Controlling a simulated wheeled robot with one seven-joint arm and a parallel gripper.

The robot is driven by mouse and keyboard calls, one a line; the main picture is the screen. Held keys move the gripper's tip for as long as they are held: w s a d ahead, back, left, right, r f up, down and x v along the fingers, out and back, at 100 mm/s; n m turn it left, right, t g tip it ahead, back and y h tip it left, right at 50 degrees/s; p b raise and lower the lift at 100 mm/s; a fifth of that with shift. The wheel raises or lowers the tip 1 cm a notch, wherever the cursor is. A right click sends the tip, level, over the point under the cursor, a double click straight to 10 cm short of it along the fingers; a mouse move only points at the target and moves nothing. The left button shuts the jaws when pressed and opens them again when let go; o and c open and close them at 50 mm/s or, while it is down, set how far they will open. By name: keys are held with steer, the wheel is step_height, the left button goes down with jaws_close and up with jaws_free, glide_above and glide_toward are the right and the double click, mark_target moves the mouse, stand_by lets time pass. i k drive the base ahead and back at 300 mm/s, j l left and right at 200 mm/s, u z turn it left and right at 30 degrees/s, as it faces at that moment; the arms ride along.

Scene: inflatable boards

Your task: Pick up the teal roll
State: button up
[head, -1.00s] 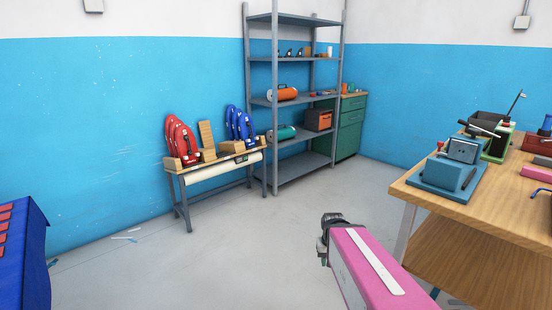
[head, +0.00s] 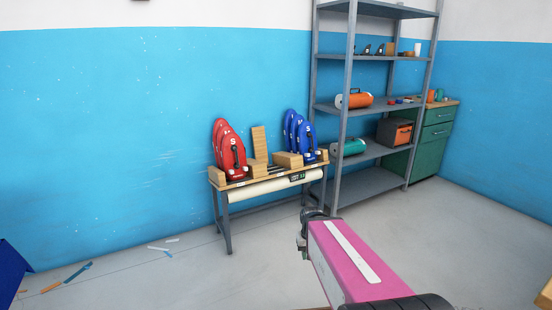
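The teal roll (head: 348,146) lies on its side on a lower shelf of the grey metal rack, with its pale end facing left. A rack post hides a small part of it. My gripper (head: 306,230) is at the end of my pink arm, low in the middle of the view. It is well short of the rack and apart from the roll. Its fingers are small and dark here, so I cannot tell whether they are open or shut.
An orange roll (head: 355,100) lies on the shelf above. Left of the rack (head: 370,187) is a bench (head: 228,222) with red and blue boards. Scraps (head: 75,276) litter the floor at left; the floor between is clear.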

mark_target(356, 146)
steer(key=i+l+z, duration=0.3)
steer(key=i, duration=0.6)
steer(key=i+j+z, duration=0.1)
steer(key=i+z, duration=0.2)
steer(key=i, duration=0.65)
